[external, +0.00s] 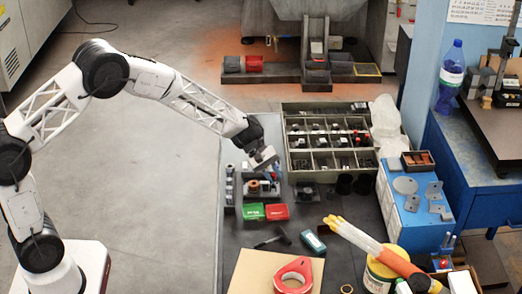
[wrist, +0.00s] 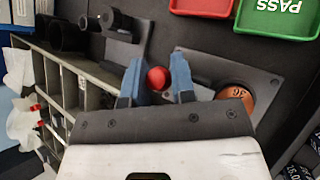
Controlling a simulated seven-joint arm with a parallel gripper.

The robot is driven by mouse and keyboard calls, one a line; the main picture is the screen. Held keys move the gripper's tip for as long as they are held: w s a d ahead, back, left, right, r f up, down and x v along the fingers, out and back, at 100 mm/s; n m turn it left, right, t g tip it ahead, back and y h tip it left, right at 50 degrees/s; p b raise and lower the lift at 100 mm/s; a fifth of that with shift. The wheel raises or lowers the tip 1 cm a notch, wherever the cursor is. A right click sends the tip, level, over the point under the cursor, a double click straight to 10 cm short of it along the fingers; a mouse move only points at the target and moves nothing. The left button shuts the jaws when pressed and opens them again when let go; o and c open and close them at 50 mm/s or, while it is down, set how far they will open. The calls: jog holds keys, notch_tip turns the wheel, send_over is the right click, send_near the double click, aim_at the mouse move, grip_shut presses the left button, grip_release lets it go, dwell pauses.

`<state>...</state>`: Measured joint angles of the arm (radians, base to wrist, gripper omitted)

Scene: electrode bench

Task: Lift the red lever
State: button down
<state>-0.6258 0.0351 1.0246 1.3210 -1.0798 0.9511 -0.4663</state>
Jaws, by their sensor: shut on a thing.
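The red lever shows in the wrist view as a round red knob (wrist: 157,78) above a dark grey base plate (wrist: 212,72). My gripper (wrist: 157,66) is over this plate, with one blue finger on each side of the knob, and is shut on it. Some of the lever below the knob is hidden. In the external view my gripper (external: 264,163) points down at the small fixtures on the dark bench. The lever is too small to make out surely there.
An orange-brown disc (wrist: 236,91) sits on the plate beside the fingers. A green PASS tray (external: 252,212) and a red tray (external: 277,212) lie in front of the fixtures. A compartment box (external: 288,122) stands behind. A tape roll (external: 294,275) lies at the front.

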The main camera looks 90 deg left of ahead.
jog(key=shift+a+n+h, duration=0.3)
jog(key=shift+a+h, duration=0.3)
jog(key=shift+h, duration=0.2)
jog(key=c, duration=1.2)
grip_release()
jog(key=shift+c, duration=0.2)
jog(key=v, duration=0.7)
jog(key=shift+s+a+r, duration=0.15)
jog(key=shift+s+a, duration=0.1)
jog(key=shift+a, duration=0.05)
